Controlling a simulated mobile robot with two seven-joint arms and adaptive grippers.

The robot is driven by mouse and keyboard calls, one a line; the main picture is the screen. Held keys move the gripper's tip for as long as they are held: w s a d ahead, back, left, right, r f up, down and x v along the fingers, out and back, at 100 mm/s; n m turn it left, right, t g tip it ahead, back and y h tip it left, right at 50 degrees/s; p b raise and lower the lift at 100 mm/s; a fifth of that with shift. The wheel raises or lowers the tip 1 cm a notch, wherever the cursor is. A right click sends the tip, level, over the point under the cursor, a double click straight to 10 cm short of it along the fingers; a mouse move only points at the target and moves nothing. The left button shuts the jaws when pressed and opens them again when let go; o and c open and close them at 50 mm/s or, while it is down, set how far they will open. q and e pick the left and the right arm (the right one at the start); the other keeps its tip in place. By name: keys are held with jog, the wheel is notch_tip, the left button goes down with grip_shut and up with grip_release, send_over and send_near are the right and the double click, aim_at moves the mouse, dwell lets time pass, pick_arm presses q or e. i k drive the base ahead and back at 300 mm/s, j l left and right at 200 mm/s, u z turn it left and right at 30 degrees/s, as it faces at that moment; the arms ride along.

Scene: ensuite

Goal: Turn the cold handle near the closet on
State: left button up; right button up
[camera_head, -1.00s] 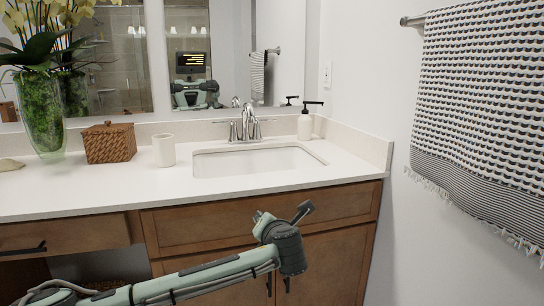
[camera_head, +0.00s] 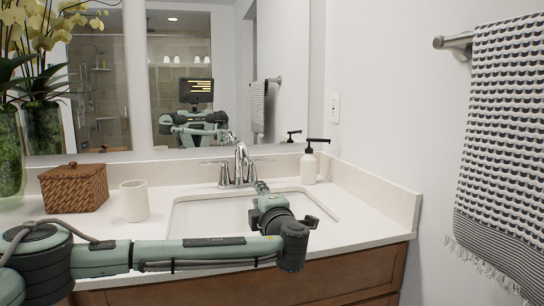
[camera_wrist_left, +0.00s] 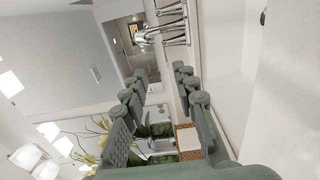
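A chrome faucet (camera_head: 240,163) stands behind the sink (camera_head: 215,212), with one lever handle on each side of its spout. The right handle (camera_head: 259,160) is just beyond my left gripper; which handle is cold I cannot tell from any marking. My left gripper (camera_head: 262,187) reaches over the sink toward the faucet, its fingers small and partly hidden by my wrist. In the left wrist view its two fingers are spread and empty (camera_wrist_left: 160,72), with the faucet (camera_wrist_left: 165,30) beyond the tips, apart from them. My right gripper is not in view.
A soap dispenser (camera_head: 309,163) stands right of the faucet. A white cup (camera_head: 134,201) and a wicker box (camera_head: 74,187) stand on the left of the counter. A mirror (camera_head: 190,60) rises behind. A towel (camera_head: 510,140) hangs on the right wall.

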aim_at(252, 162)
jog(key=i+l, duration=0.15)
jog(key=i, duration=0.35)
jog(key=i+l, duration=0.15)
jog(key=i, duration=0.35)
